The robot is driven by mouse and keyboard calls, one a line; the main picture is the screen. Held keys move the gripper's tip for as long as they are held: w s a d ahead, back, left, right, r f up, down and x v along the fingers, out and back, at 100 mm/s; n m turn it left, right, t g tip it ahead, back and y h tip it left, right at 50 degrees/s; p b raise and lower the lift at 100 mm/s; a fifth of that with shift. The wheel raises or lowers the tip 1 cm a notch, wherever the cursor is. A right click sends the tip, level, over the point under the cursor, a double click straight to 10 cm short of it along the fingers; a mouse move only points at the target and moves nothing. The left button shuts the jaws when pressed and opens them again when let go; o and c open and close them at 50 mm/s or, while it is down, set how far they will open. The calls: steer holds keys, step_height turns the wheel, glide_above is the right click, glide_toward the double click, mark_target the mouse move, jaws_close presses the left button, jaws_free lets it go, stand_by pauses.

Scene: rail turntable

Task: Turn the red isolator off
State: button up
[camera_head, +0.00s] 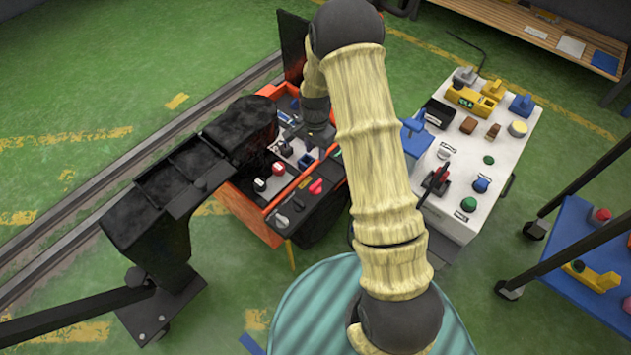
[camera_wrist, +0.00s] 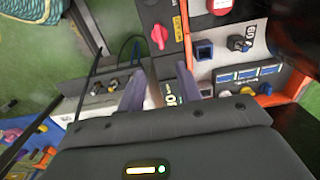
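A red rotary handle, which looks like the isolator (camera_head: 315,187), sits on the black sloped panel of the orange cabinet in the head view. In the wrist view the same red isolator handle (camera_wrist: 158,36) is on the dark panel, beyond the fingertips. My gripper (camera_wrist: 160,88) is open, its two fingers apart and clear of the handle. In the head view my gripper (camera_head: 291,124) is over the cabinet's back part, behind the handle, partly hidden by my arm. The handle's exact on or off position is too small to read.
A red knob (camera_head: 278,168) stands left of the isolator, and a grey knob (camera_head: 281,221) in front. The orange cabinet (camera_head: 245,208) has raised walls. A white control bench (camera_head: 470,150) stands right, a black structure (camera_head: 165,195) left. Green floor is open beyond.

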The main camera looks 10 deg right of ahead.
mark_target(315, 184)
step_height(315, 184, down, 17)
steer(key=b, duration=0.3)
steer(key=shift+f, duration=0.2)
steer(key=shift+c, duration=0.2)
jaws_close()
